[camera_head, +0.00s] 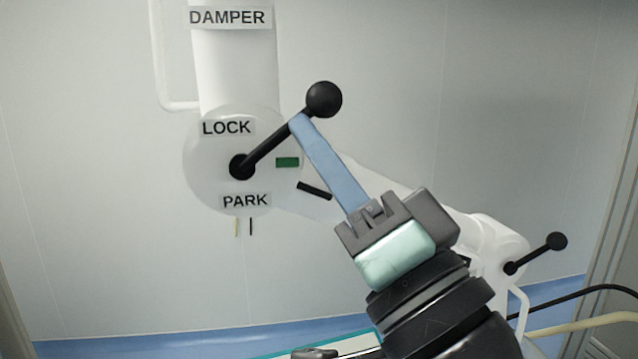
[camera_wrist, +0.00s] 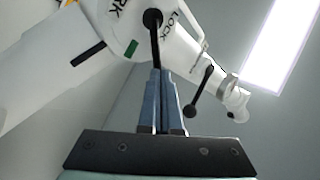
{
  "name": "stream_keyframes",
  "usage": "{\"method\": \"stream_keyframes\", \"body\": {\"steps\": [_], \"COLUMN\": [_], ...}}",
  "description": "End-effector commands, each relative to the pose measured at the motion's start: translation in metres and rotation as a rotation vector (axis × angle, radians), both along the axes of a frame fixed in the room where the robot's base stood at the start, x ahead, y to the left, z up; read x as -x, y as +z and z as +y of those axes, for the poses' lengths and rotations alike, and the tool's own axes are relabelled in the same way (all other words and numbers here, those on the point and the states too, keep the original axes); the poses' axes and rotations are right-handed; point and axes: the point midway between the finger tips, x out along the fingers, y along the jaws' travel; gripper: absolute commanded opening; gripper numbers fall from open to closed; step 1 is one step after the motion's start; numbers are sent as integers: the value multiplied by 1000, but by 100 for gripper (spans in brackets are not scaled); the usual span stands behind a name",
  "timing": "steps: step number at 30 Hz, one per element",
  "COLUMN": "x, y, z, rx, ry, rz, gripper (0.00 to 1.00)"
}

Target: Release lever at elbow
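A black lever (camera_head: 272,140) with a round ball knob (camera_head: 323,99) sticks out up and to the right from a round white joint (camera_head: 203,172). The joint carries a LOCK label above the lever's pivot and a PARK label below it. My gripper (camera_head: 297,121) reaches up from the lower right, its blue fingertips at the lever's rod just below the knob. In the wrist view the fingers (camera_wrist: 161,72) are close together, with the lever's rod (camera_wrist: 155,42) running in between their tips. The gripper looks shut on the rod. The knob is hidden by the fingers there.
A smaller black lever (camera_head: 535,253) sits on another white joint at the right. A green mark (camera_head: 287,162) and a black mark (camera_head: 314,190) are beside the labelled joint. A white column with a DAMPER label (camera_head: 227,17) rises above. Cables run at the lower right.

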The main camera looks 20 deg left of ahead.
Motion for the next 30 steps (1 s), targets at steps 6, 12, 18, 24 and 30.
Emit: {"method": "stream_keyframes", "body": {"steps": [6, 12, 18, 24, 30], "x": [4, 8, 13, 19, 21], "y": [11, 22, 31, 37, 37], "z": [5, 11, 19, 28, 33], "rx": [176, 334, 492, 642, 730], "ry": [-1, -1, 1, 1, 2], "rz": [-124, -228, -333, -434, -492], "gripper": [0, 0, 0, 0, 0]}}
